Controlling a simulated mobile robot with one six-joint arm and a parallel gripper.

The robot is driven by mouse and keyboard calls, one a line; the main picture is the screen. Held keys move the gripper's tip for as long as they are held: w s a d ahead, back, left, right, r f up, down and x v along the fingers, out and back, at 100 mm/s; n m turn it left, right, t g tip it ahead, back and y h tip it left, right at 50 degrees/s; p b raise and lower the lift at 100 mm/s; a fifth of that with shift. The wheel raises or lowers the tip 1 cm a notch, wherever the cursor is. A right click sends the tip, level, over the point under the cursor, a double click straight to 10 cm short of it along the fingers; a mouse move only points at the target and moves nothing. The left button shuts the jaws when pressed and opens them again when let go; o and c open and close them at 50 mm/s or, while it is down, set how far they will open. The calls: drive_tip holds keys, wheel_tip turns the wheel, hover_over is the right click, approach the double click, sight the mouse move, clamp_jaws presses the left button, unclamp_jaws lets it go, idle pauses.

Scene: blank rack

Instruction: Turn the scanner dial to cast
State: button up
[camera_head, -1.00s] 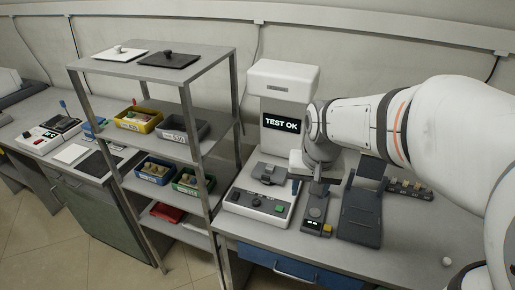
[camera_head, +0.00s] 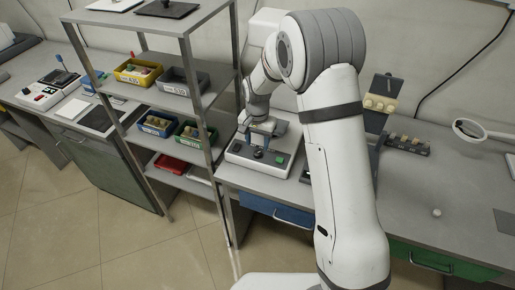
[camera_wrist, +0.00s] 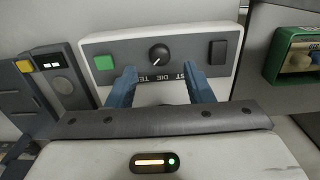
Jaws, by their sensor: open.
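The scanner's front panel (camera_wrist: 190,43) fills the top middle of the wrist view. Its round black dial (camera_wrist: 159,54) has a pale pointer mark slanting toward the lower left of the picture. Labels beside the dial appear upside down and are partly covered by my fingers, so I cannot read the full set. My gripper (camera_wrist: 160,88) is open and empty, its blue fingers apart to the lower left and lower right of the dial. In the head view, my gripper (camera_head: 262,136) hangs over the scanner (camera_head: 240,157), close above the dial (camera_head: 258,153).
A green button (camera_wrist: 104,62) and a black switch (camera_wrist: 218,52) flank the dial. A dark device with a yellow button (camera_wrist: 24,66) stands at the left of the wrist view. In the head view, a shelf rack (camera_head: 205,110) with bins stands close left of the scanner.

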sight(257, 152)
drive_tip(key=shift+f+p, duration=0.3)
drive_tip(key=shift+f, duration=2)
drive_tip(key=shift+c, duration=0.4)
drive_tip(key=c, duration=0.9)
